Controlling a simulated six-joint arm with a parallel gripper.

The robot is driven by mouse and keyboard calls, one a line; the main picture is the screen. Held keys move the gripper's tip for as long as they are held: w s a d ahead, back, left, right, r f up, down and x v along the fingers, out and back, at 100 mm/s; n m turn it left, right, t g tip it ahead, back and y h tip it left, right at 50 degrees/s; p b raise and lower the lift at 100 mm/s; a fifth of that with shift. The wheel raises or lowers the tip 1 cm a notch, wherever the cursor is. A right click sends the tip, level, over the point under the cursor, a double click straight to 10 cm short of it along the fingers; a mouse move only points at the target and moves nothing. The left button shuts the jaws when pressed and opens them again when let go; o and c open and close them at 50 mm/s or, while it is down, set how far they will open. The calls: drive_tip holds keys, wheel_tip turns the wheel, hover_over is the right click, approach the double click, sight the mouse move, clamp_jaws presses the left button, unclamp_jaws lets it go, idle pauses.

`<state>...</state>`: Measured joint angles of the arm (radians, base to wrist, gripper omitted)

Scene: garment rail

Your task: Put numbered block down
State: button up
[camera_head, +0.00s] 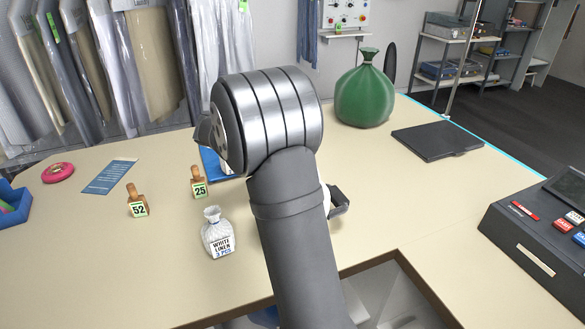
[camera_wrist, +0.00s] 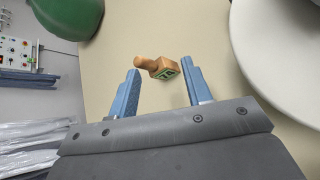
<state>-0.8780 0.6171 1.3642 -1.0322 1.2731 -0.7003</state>
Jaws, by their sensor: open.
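A wooden numbered block (camera_wrist: 160,68) with a knobbed handle and a green label shows in the wrist view. It appears to stand on the beige table, handle pointing left in the picture; its number is too small to read. My gripper (camera_wrist: 161,76) is open, its two blue fingers on either side of the block with gaps at both sides. In the head view my arm hides this block and most of my gripper; one dark part (camera_head: 340,200) shows right of the arm. Two other numbered blocks stand upright on the table: 52 (camera_head: 138,203) and 25 (camera_head: 199,184).
A white linen bag (camera_head: 217,236) stands left of my arm. A green sack (camera_head: 364,95) and a black flat pad (camera_head: 437,141) are at the back right. A register (camera_head: 540,235) is at the right edge. A rectangular opening with a wooden rim (camera_head: 402,256) lies in front.

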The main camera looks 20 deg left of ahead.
drive_tip(key=s+a+n+t+y, duration=0.2)
drive_tip(key=s+n+t, duration=0.15)
drive_tip(key=n, duration=0.45)
drive_tip(key=shift+n, duration=0.9)
drive_tip(key=shift+a+f+x, duration=0.1)
drive_tip(key=shift+a+x, duration=0.15)
drive_tip(key=shift+x, duration=2.55)
drive_tip(key=shift+a+f+x, duration=0.1)
drive_tip(key=shift+a+x, duration=0.15)
drive_tip(key=shift+x, duration=2.5)
drive_tip(key=shift+a+f+x, duration=0.1)
drive_tip(key=shift+a+x, duration=0.2)
drive_tip(key=shift+x, duration=2.5)
drive_tip(key=shift+w+t, duration=0.15)
drive_tip(key=shift+t, duration=0.1)
drive_tip(key=shift+r, duration=0.1)
drive_tip(key=shift+c, duration=0.5)
clamp_jaws()
